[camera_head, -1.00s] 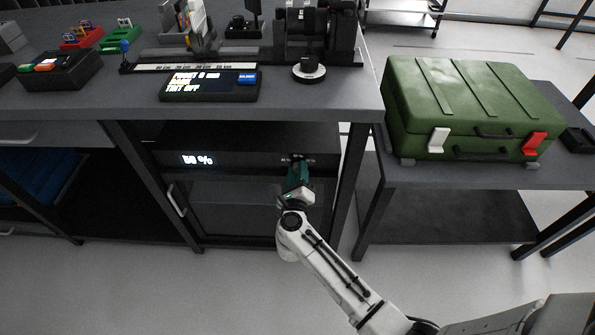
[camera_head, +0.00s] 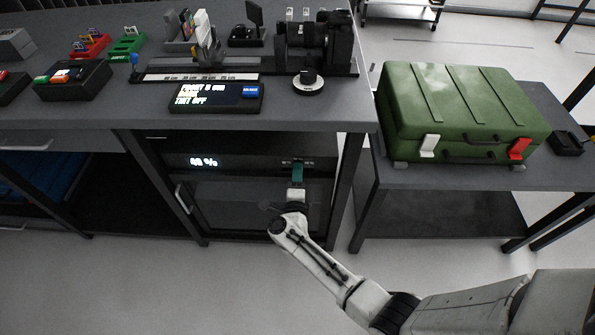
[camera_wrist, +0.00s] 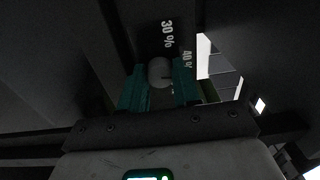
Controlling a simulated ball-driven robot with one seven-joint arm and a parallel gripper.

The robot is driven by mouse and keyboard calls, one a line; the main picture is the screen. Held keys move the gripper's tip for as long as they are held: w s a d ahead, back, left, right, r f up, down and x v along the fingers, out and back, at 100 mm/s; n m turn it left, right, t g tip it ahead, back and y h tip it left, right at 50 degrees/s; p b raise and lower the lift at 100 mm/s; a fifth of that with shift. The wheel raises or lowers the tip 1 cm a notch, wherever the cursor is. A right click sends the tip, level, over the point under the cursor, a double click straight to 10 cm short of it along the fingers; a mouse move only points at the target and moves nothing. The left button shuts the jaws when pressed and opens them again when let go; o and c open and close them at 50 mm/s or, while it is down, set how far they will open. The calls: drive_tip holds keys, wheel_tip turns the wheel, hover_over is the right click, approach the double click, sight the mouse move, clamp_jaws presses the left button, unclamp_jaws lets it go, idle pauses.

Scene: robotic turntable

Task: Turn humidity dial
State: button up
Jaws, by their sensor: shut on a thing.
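The humidity dial (camera_wrist: 160,72) is a round grey knob, with "30 %" and "40 %" printed near it in the wrist view. My gripper (camera_wrist: 160,88) has its green fingers on both sides of the knob and is shut on it. In the head view my gripper (camera_head: 298,168) is at the front panel of the dark cabinet (camera_head: 245,205) under the bench and hides the dial there. The lit humidity display (camera_head: 203,162) is left on the same panel; its first digit is hard to read and looks like a 4.
The bench top (camera_head: 330,115) overhangs the cabinet. A table leg (camera_head: 347,190) stands just right of my gripper. The cabinet's door handle (camera_head: 183,198) is at left. A green case (camera_head: 460,110) sits on the side table. The floor in front is clear.

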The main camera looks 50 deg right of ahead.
drive_tip(key=shift+n, duration=0.7)
drive_tip(key=shift+n+p, duration=0.3)
drive_tip(key=shift+p, duration=0.05)
drive_tip(key=o, duration=0.8)
drive_tip(key=shift+c, duration=0.2)
drive_tip(key=shift+a, duration=0.1)
drive_tip(key=p+v, duration=0.1)
drive_tip(key=v, duration=0.9)
drive_tip(key=shift+s+a, duration=0.25)
drive_tip(key=shift+a, duration=0.05)
